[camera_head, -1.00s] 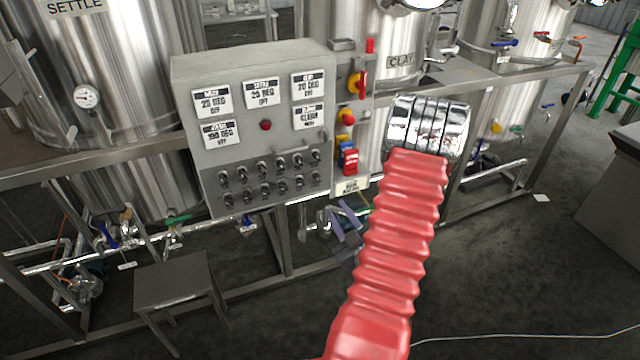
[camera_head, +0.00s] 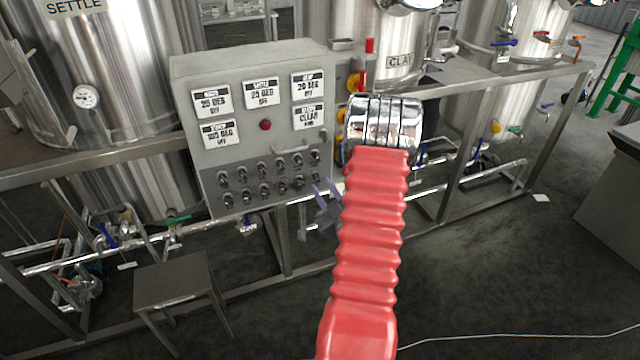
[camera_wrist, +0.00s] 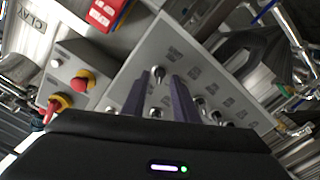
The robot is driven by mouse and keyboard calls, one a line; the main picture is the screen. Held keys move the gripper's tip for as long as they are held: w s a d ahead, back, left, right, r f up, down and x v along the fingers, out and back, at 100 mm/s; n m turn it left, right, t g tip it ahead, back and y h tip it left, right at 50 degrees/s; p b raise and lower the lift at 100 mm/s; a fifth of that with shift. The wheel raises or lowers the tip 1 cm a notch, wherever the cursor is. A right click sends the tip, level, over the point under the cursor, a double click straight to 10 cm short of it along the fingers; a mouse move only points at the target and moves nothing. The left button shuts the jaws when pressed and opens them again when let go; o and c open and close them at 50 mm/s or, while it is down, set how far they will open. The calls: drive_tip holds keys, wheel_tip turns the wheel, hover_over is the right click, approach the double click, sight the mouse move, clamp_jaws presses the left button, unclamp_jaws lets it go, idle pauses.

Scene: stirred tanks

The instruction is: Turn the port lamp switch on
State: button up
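A grey control panel (camera_head: 235,150) carries two rows of small metal toggle switches (camera_head: 262,180) below several labelled displays. The labels are too small for me to tell which switch is the port lamp. My gripper (camera_head: 325,195) is at the panel's lower right corner, partly hidden by my red arm. In the wrist view my gripper (camera_wrist: 157,82) has its two purple fingers apart, pointing at the panel. A toggle switch (camera_wrist: 158,74) shows between the fingertips; I cannot tell whether they touch it. Other switches lie around and partly behind the fingers.
A red lamp (camera_head: 265,125) sits among the displays. Red-and-yellow knobs (camera_wrist: 82,80) and a red-and-blue switch (camera_wrist: 106,13) are beside the panel. Steel tanks (camera_head: 100,100) stand behind, and a small stool (camera_head: 172,276) stands in front. Pipes and frame rails run below.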

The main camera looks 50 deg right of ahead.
sight(317, 178)
drive_tip(key=shift+x, duration=1.35)
drive_tip(key=shift+c, duration=0.3)
clamp_jaws()
